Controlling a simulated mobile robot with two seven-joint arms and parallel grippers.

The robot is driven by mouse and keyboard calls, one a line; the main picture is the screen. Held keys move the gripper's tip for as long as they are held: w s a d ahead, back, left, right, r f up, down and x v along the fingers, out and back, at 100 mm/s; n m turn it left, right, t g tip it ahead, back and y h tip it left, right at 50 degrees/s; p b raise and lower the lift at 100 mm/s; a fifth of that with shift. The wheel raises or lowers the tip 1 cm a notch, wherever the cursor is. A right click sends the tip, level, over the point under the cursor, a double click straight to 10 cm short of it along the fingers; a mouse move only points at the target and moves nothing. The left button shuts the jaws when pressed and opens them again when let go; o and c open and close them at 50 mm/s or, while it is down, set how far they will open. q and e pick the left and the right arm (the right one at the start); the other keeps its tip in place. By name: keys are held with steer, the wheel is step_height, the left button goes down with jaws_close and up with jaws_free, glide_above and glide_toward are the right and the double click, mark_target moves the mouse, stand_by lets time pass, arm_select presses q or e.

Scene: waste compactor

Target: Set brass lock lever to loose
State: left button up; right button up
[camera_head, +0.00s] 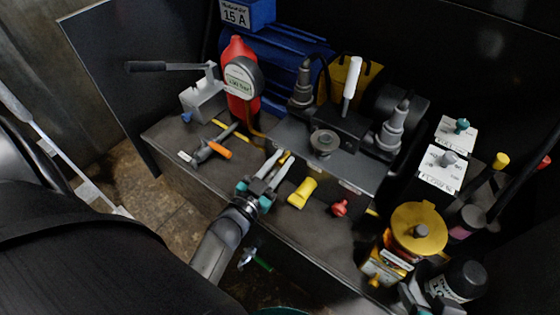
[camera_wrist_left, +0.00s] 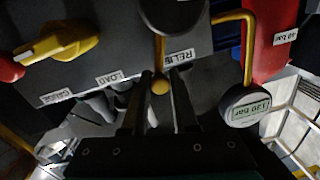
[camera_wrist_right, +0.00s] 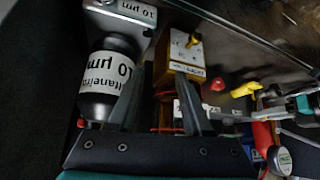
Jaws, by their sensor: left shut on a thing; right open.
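A thin brass-coloured lever with a round knob (camera_wrist_left: 160,87) stands between the fingers of my left gripper (camera_wrist_left: 161,75) in the left wrist view, beside a label partly reading RELIEF. My left gripper is shut on this lever; in the head view the gripper (camera_head: 275,163) reaches the front of the dark bench unit. No lock or loose marking is readable, so I cannot tell whether this is the lock lever. My right gripper (camera_wrist_right: 162,92) is open, with its fingers in front of a yellow-orange block (camera_wrist_right: 186,58) and a dark bottle (camera_wrist_right: 108,80).
A yellow handle (camera_head: 302,192) and red knob (camera_head: 340,208) sit right of my left gripper. An orange-handled tool (camera_head: 212,148) lies left. A gauge (camera_head: 242,77) stands behind. A yellow-capped unit (camera_head: 418,228) is close to my right gripper.

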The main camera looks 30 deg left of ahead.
arm_select(q)
jaws_close()
stand_by(0.8)
